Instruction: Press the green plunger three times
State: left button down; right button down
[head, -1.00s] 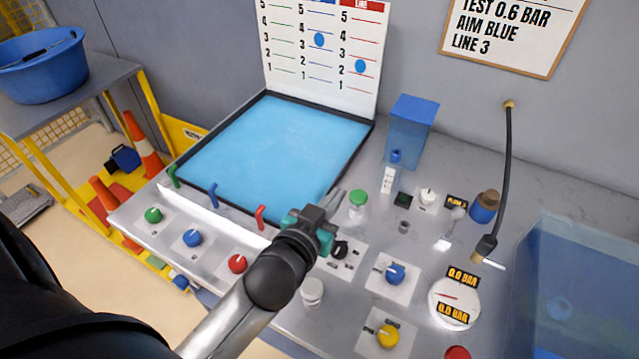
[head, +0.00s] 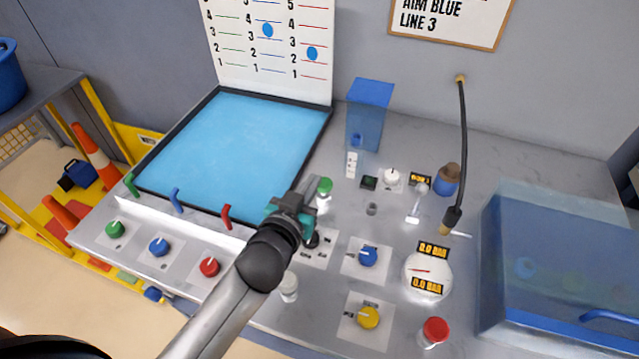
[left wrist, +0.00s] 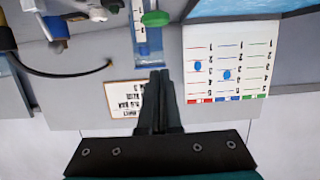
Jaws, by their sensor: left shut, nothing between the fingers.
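The green plunger (head: 325,187) is a green cap on a pale cylinder, upright on the grey bench, right of the blue tray. In the left wrist view its green cap (left wrist: 155,18) shows near the top, beyond the fingertips. My left gripper (head: 306,187) is shut and empty, its fingers just left of the plunger in the head view. A gap shows between the fingertips (left wrist: 160,76) and the cap in the left wrist view. I cannot tell its depth. My right gripper is in neither view.
Blue (head: 367,256), yellow (head: 368,317) and red (head: 209,267) knobs sit around my left arm. A red-topped button (head: 435,329) stands at front right. A clear blue bin (head: 368,118) stands behind the plunger, and a hanging hose (head: 463,150) is farther right.

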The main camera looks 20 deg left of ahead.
pick_arm(q)
send_over(324, 185)
jog(key=s, duration=0.2)
jog(key=f, duration=0.2)
jog(key=shift+a+f+b, duration=0.2)
jog(key=shift+f+b, duration=0.65)
jog(key=shift+f, duration=0.8)
